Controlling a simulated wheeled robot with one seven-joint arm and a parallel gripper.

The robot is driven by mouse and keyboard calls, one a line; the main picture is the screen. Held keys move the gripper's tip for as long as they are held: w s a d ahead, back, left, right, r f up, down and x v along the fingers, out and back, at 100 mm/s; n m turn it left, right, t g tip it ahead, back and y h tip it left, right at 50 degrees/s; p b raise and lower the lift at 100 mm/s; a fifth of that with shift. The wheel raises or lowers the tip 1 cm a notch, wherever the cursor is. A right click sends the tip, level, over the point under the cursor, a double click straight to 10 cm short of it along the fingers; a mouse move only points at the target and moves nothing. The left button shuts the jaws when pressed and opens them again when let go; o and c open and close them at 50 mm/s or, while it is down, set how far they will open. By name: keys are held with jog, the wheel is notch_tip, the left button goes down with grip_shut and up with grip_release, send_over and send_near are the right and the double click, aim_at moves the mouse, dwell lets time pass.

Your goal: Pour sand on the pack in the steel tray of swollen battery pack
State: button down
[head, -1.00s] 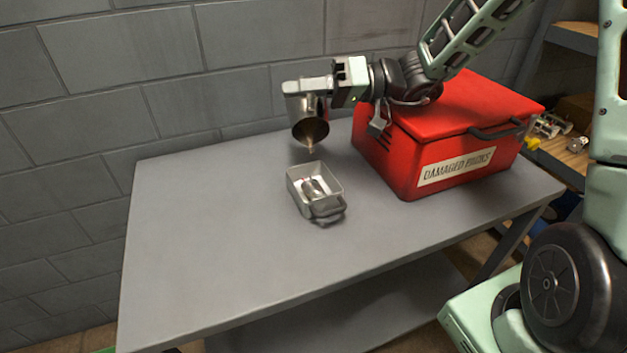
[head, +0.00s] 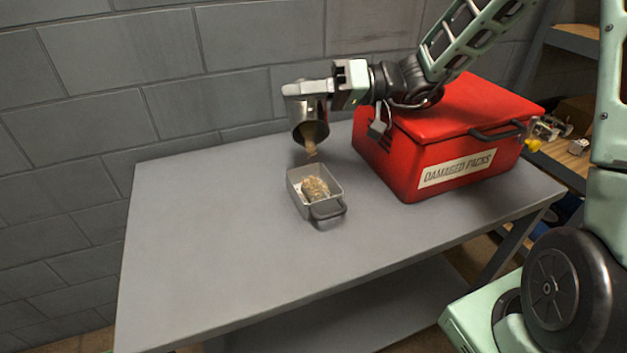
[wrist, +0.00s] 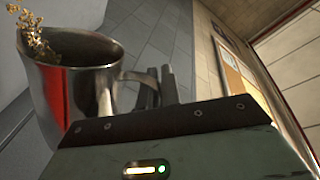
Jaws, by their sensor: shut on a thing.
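My gripper (head: 322,89) is shut on a steel scoop or mug (head: 308,119) and holds it tilted above the tray. In the wrist view the mug (wrist: 75,90) shows with its handle at the jaws, and sand (wrist: 38,40) spills over its far rim. In the head view a stream of sand (head: 311,149) falls from the mug's mouth. The steel tray (head: 298,198) stands on the table below. Tan sand (head: 316,188) lies in the tray as a heap, and the battery pack is mostly or fully hidden under it.
A red box (head: 440,135) labelled "DAMAGED PACKS", lid closed, stands on the grey table (head: 210,250) right of the tray. The left and front of the table are clear. A block wall (head: 120,90) rises behind. Shelves (head: 575,145) stand at the right.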

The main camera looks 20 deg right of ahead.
jog(key=shift+s+a+n+b, duration=0.15)
jog(key=shift+s+n+b, duration=0.3)
jog(key=shift+b, duration=0.4)
dwell(1.0)
